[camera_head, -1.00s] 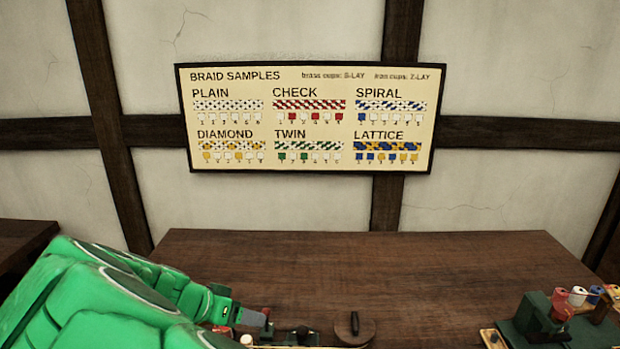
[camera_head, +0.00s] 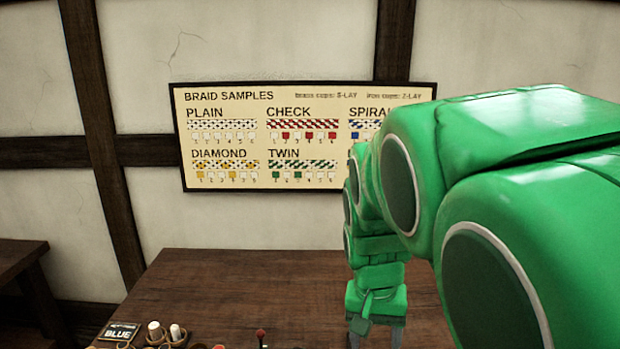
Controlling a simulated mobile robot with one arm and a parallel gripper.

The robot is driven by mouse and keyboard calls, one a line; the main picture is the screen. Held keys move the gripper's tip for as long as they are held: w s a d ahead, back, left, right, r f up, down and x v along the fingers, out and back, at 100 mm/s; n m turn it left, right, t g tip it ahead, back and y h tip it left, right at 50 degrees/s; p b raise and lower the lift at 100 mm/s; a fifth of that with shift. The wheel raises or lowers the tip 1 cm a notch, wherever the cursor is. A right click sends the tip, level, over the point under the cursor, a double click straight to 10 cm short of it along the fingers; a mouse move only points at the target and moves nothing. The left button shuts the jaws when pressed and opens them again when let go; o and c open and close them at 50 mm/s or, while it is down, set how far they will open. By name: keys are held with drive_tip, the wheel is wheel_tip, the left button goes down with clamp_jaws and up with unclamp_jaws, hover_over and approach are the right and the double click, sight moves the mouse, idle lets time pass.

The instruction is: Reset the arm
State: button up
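My green arm (camera_head: 530,220) fills the right side of the head view and reaches down to the table's centre right. My gripper (camera_head: 376,340) points down at the bottom edge of the picture, over the dark wooden table (camera_head: 240,285). Its two grey fingers show apart with a gap between them. The picture's edge cuts off the fingertips. I see nothing held in the part that shows.
A small BLUE sign (camera_head: 118,332), white spools (camera_head: 154,330) and a red-topped peg (camera_head: 261,337) stand at the table's front left. A braid samples board (camera_head: 225,182) hangs on the wall, partly hidden by my arm. The table's back left is clear.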

drive_tip(key=s+d+n, duration=0.1)
drive_tip(key=s, duration=0.8)
drive_tip(key=s+d+f+n+g+y, duration=0.1)
drive_tip(key=s+d, duration=0.1)
drive_tip(key=s, duration=0.8)
drive_tip(key=shift+s+d+f+n+g, duration=0.25)
drive_tip(key=shift+n+g, duration=0.05)
drive_tip(key=shift+n, duration=0.1)
